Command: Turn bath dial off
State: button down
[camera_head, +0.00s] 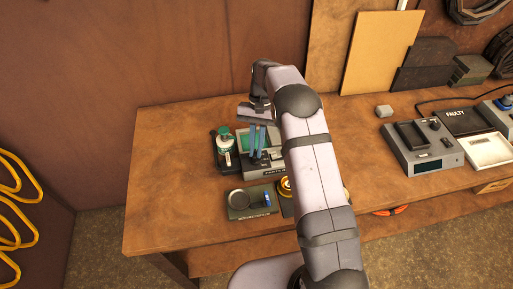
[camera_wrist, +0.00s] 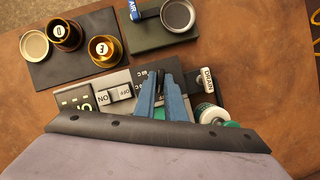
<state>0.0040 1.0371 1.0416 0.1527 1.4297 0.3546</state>
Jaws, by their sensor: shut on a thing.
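The bath (camera_head: 284,168) is a grey unit with a green top and a label on its front face, at the left of the bench. Its grey front panel (camera_wrist: 122,78) shows in the wrist view, with a rocker switch (camera_wrist: 115,93) and small scale marks. My gripper (camera_head: 257,153) is over this panel, pointing down. In the wrist view its blue fingers (camera_wrist: 161,84) are shut on the dark dial, which shows only as a sliver between them. The dial's pointer and setting are hidden by the fingers.
A jar with a green cap (camera_head: 225,145) stands left of the bath, close to my gripper. A green box with a round dish (camera_head: 238,200) and a dark mat with gold cups (camera_wrist: 68,34) lie in front. A grey instrument (camera_head: 425,150) stands right. The bench's left end is clear.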

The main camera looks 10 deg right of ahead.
jog(key=n+h, duration=0.1)
jog(key=n, duration=0.3)
jog(key=shift+w+a+r+n+h, duration=0.1)
jog(key=shift+a+n+h, duration=0.05)
jog(key=shift+n+h, duration=0.2)
dwell(0.4)
jog(key=c, duration=1.8)
grip_release()
jog(key=shift+w+r+b, duration=0.25)
jog(key=shift+r+b, duration=0.25)
jog(key=shift+b+v, duration=0.4)
jog(key=shift+v, duration=2.65)
jog(key=shift+r, duration=0.15)
